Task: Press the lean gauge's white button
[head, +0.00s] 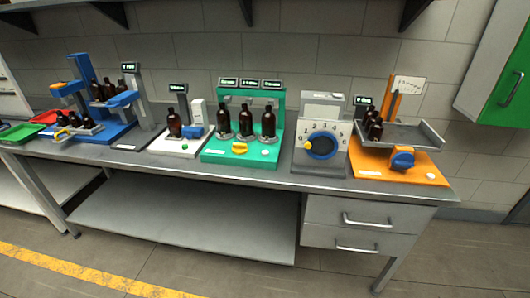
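The stand that looks most like the lean gauge is the orange station (358,163) at the right end of the bench. It has a tilted grey tray (418,133) holding dark amber bottles (375,130), an upright orange post with a white marked card (409,86), and a blue knob (402,160) in front. A small pale spot (435,177), perhaps its white button, shows at the base's front right. No name on it is readable. A clearer white button (265,153) sits on the green station (213,157). Neither of my grippers shows.
The grey bench (285,182) holds a dial box (320,142) between the green and orange stations. Further left are a white-based stand with one bottle (174,123) and a blue station (100,132). Drawers (350,218) hang below. The floor in front is clear.

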